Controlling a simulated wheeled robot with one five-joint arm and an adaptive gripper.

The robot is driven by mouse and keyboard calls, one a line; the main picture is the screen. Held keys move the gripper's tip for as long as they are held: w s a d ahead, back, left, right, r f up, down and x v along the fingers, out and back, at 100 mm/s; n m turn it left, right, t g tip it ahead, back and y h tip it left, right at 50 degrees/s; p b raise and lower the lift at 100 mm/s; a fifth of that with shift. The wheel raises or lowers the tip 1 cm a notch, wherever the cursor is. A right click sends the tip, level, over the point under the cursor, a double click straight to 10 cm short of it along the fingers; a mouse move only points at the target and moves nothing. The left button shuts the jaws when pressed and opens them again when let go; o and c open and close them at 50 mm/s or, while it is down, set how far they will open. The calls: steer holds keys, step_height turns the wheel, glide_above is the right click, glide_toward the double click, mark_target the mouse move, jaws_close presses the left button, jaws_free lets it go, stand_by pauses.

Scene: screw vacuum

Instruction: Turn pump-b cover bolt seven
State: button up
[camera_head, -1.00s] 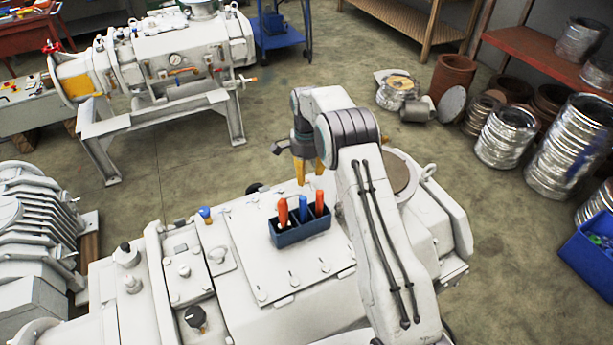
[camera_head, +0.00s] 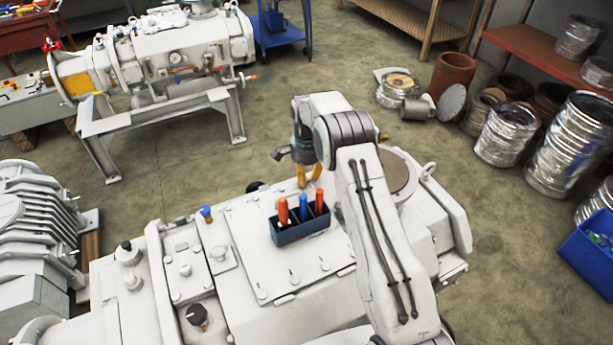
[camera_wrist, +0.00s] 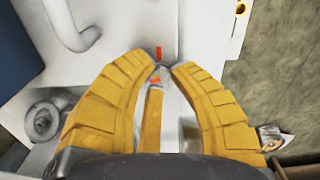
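My gripper (camera_wrist: 165,68) points down with its two yellow fingers at the far side of the light grey pump. In the wrist view the fingertips stand on either side of a small grey bolt head (camera_wrist: 163,71) with red marks by it. Whether both tips touch the bolt is too small to tell. In the head view my gripper (camera_head: 309,183) is behind the tool caddy, and the bolt under it is hidden. The pump cover plate (camera_head: 245,245) with several bolts along its edge lies nearer the camera.
A dark blue caddy (camera_head: 303,234) with orange and blue handled tools stands on the cover, close to my gripper. A curved handle (camera_wrist: 80,35) and a round fitting (camera_wrist: 43,120) are near the fingers. A second pump (camera_head: 175,60) stands behind at left.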

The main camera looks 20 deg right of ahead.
jaws_close()
steer(key=shift+f+n+b, duration=0.2)
steer(key=shift+n+b, duration=0.6)
steer(key=shift+n, duration=0.2)
steer(key=n, duration=0.2)
steer(key=shift+s+r+n+b, duration=0.1)
steer(key=shift+n+b, duration=0.3)
steer(key=o, duration=0.6)
jaws_free()
steer(key=shift+r, duration=0.1)
